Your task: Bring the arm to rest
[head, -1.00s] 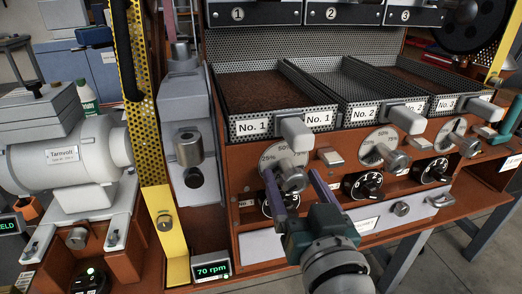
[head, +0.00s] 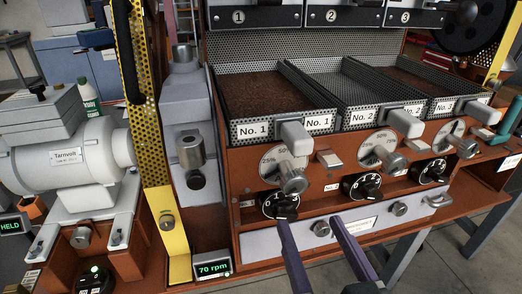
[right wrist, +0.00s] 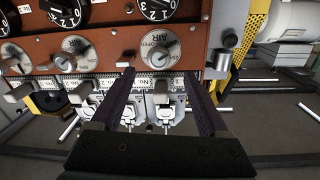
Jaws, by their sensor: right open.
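My right gripper (head: 308,220) is open and empty in the head view, its two dark purple fingers reaching up from the bottom edge in front of the grey lower drawer front. It stands below and apart from the No. 1 air dial's metal knob (head: 292,179) and the black numbered knob (head: 280,205). In the right wrist view the fingers (right wrist: 159,73) are spread with nothing between them; the panel behind appears upside down. My left gripper is in neither view.
The roaster's mesh trays No. 1 (head: 245,131), No. 2 and No. 3 jut out with handles above the dials. A yellow perforated guard (head: 168,225), a grey motor (head: 70,155) and a 70 rpm display (head: 213,268) stand left. Open floor (head: 450,255) shows at lower right.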

